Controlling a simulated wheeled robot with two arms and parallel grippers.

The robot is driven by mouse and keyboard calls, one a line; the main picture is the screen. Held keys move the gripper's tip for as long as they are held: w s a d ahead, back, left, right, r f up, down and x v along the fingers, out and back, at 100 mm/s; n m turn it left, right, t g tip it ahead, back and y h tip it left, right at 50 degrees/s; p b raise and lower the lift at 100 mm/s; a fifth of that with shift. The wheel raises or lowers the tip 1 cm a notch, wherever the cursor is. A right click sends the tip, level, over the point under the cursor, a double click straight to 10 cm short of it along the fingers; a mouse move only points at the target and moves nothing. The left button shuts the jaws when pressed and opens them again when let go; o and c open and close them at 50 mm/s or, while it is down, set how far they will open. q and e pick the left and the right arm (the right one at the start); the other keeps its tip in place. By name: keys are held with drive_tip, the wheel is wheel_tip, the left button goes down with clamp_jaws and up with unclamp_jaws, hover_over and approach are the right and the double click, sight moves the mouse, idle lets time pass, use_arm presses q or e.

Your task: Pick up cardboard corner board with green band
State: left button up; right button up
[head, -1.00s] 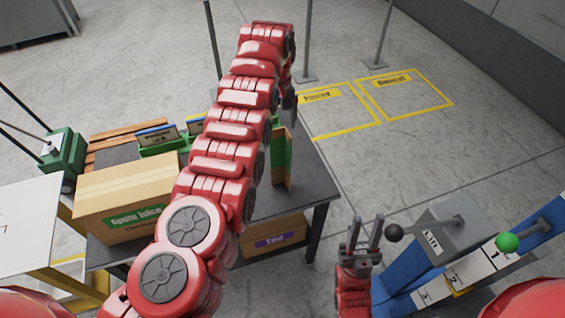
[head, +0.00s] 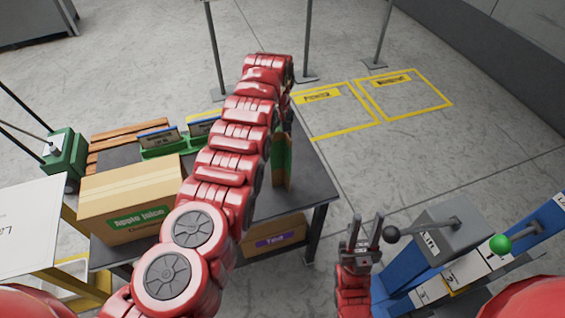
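The cardboard corner board with the green band (head: 284,165) stands upright on the right part of the dark table (head: 310,190). Its left side is partly hidden by my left arm. My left arm reaches over the table, and its wrist end bends down just above the corner board. The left gripper is mostly hidden behind the arm, so its fingers and any contact with the board do not show clearly. My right gripper (head: 366,232) points up, open and empty, right of the table.
An Apple Juice carton (head: 130,205) stands on the table's left part. Behind it are a green holder (head: 165,146) with cards and wooden slats (head: 110,145). A Tea box (head: 278,236) sits below the tabletop. A lever console (head: 440,235) stands at right.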

use_arm(q)
drive_tip(key=c, duration=0.5)
drive_tip(key=shift+r, duration=0.2)
